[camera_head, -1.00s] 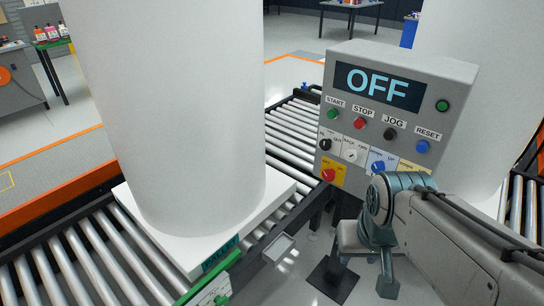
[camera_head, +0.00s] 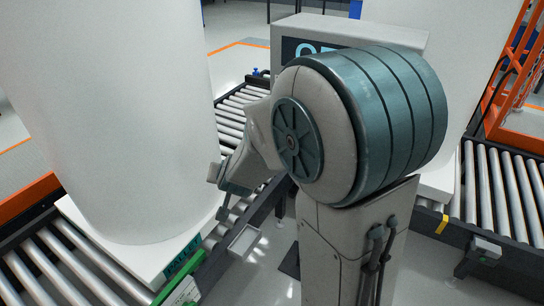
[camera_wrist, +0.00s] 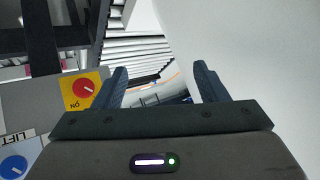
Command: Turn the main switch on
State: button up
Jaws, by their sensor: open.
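The main switch, a red knob (camera_wrist: 83,88) on a yellow plate (camera_wrist: 70,101), shows upside down in the wrist view, left of my gripper's left finger. Its setting is too small to tell. My gripper (camera_wrist: 159,68) is open and empty, with its two dark fingers pointing past the panel's edge, apart from the knob. In the head view the control box (camera_head: 385,36) is mostly hidden behind my arm, with only the top and part of its display showing. The switch is hidden there.
A large white cylinder (camera_head: 110,110) stands on a white pallet (camera_head: 140,255) on the roller conveyor (camera_head: 50,262), left of my arm. A second conveyor (camera_head: 500,185) is at the right. In the wrist view, a blue knob (camera_wrist: 14,166) is below the switch and a white surface fills the right.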

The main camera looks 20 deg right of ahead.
jog(key=w+d+f+m+t+h+b, duration=0.15)
jog(key=d+f+m+h+b, duration=0.3)
jog(key=d+f+h, duration=0.75)
jog(key=w+d+r+h+p, duration=0.1)
jog(key=w+d+r+p, duration=0.1)
jog(key=w+d, duration=0.6)
jog(key=shift+w+d+r+h, duration=0.15)
jog(key=shift+w+d+h, duration=0.25)
jog(key=shift+w, duration=0.1)
jog(key=shift+m, duration=0.25)
jog(key=c, duration=1)
